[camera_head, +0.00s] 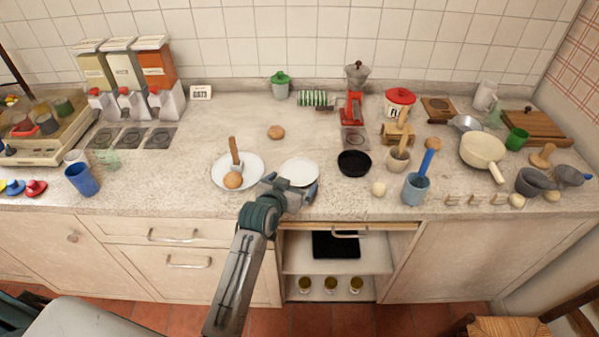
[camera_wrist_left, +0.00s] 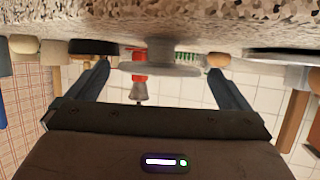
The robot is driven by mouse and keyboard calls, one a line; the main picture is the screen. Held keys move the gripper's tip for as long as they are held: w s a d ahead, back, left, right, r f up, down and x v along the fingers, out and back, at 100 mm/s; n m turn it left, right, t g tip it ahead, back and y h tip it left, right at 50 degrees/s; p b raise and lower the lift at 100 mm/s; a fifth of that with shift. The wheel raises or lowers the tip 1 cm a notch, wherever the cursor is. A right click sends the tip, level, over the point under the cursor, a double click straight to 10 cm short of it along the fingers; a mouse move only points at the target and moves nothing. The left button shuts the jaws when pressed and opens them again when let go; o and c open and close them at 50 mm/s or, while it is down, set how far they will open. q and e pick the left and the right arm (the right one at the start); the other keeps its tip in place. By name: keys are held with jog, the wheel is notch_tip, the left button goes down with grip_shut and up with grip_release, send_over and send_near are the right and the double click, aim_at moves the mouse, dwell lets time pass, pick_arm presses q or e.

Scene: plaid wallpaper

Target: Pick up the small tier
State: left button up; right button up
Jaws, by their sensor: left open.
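The small tier appears to be the small white round plate (camera_head: 299,172) near the counter's front edge, right of a larger white plate (camera_head: 222,172). I cannot be sure of its identity. My left gripper (camera_head: 292,187) reaches over the counter edge at its near side, fingers open. In the left wrist view, which is upside down, a pale disc (camera_wrist_left: 160,69) on a short base shows between the two open fingers (camera_wrist_left: 160,83), and nothing is gripped. Whether the fingers touch it cannot be told. My right gripper is not in view.
The larger plate holds a brown ball (camera_head: 233,180) and a wooden-handled tool. A black bowl (camera_head: 354,163) stands to the right, with a cream ball (camera_head: 379,189) and blue cup (camera_head: 416,190) beyond. Below, an open shelf (camera_head: 300,262) holds jars.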

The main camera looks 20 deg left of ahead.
aim_at(295, 179)
pick_arm(q)
jog(key=p+x, duration=0.1)
jog(key=x, duration=0.3)
jog(key=shift+p, duration=0.4)
jog(key=shift+w+f, duration=0.2)
jog(key=shift+w, duration=0.15)
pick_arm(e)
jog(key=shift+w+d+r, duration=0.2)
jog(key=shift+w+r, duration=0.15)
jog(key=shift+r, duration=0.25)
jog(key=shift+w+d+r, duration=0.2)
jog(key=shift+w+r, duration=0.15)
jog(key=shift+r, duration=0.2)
pick_arm(q)
jog(key=c, duration=1.9)
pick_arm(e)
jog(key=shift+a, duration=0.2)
pick_arm(q)
jog(key=shift+r, duration=0.1)
